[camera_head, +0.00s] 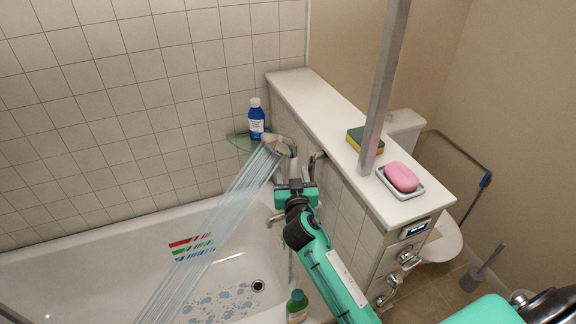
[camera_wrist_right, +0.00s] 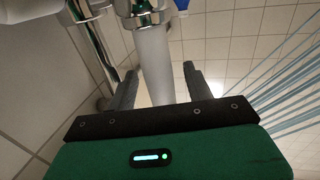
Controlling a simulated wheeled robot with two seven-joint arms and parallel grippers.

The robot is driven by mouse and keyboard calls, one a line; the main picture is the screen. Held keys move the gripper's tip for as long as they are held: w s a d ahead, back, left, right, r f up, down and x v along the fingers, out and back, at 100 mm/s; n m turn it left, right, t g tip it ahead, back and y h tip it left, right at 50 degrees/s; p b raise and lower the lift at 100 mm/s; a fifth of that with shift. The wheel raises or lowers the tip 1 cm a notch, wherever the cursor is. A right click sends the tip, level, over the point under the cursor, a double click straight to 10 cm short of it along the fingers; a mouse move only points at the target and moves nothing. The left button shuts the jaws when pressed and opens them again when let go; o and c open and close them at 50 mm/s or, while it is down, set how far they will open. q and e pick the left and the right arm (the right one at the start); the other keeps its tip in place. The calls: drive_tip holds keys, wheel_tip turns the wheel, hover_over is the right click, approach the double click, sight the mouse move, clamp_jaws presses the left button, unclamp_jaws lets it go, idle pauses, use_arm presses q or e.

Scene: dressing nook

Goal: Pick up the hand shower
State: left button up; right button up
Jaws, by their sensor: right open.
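The hand shower (camera_head: 276,145) hangs at the wall by the bathtub, its round head tilted down and left with water spraying from it. My right gripper (camera_head: 295,183) is just below the head, and its fingers partly hide the handle. In the right wrist view, my right gripper (camera_wrist_right: 158,78) is open, with one finger on each side of the pale hand shower handle (camera_wrist_right: 153,55). Chrome fittings (camera_wrist_right: 132,8) show above the handle. I cannot tell whether a finger touches it. My left gripper is not in view.
A blue bottle (camera_head: 256,118) stands on a glass corner shelf (camera_head: 238,142) beside the shower head. The ledge (camera_head: 310,98) right of my arm carries a sponge (camera_head: 365,140), a soap dish with pink soap (camera_head: 402,177) and a metal post (camera_head: 383,90). A green bottle (camera_head: 297,307) stands below.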

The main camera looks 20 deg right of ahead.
clamp_jaws()
drive_tip(key=shift+r, duration=0.1)
